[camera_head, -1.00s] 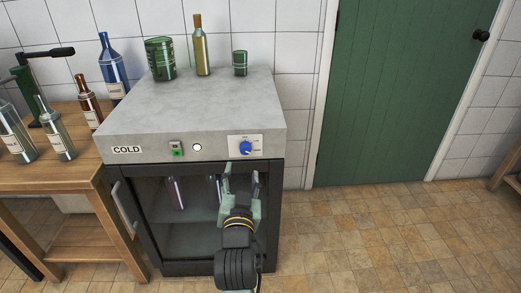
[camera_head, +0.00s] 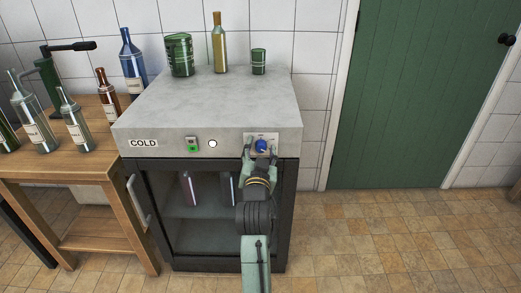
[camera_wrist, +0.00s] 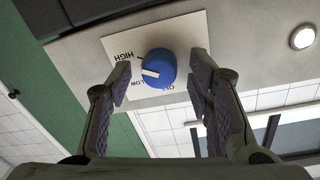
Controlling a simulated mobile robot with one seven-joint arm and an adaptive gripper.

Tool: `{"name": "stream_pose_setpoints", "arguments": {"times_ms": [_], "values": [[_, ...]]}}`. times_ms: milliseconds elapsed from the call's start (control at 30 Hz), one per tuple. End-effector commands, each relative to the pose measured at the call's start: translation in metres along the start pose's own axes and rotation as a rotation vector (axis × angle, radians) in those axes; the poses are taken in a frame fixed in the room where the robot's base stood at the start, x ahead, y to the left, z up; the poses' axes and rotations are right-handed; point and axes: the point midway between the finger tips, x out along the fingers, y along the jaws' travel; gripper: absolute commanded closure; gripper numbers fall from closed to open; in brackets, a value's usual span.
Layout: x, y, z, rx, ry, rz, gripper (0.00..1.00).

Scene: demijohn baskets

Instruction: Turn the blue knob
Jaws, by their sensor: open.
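The blue knob (camera_head: 261,146) sits on a white plate (camera_head: 249,136) on the front panel of the grey-topped cold cabinet (camera_head: 215,110). In the wrist view the knob (camera_wrist: 158,68) has a white pointer mark, with HIGH, LOW and a partly hidden third label around it. The mark points toward the left of that picture, between HIGH and LOW. My gripper (camera_head: 261,153) is at the panel, open, with one finger on each side of the knob. In the wrist view (camera_wrist: 162,82) gaps show between both fingers and the knob.
A green switch (camera_head: 193,146) and a round white light (camera_head: 212,143) are left of the knob. The glass door has a handle (camera_head: 138,200) at its left. A wooden table (camera_head: 75,165) with bottles stands left.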

Motion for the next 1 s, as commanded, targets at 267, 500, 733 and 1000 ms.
{"name": "stream_pose_setpoints", "arguments": {"times_ms": [267,500,733,1000], "values": [[0.0004,0.0,0.0005,0.0,-0.001,0.0,0.56],[0.0002,0.0,0.0006,0.0,-0.001,0.0,0.72],[0.0002,0.0,0.0006,0.0,-0.001,0.0,0.88],[0.0002,-0.0001,0.0007,-0.001,-0.001,0.0,1.0]]}}
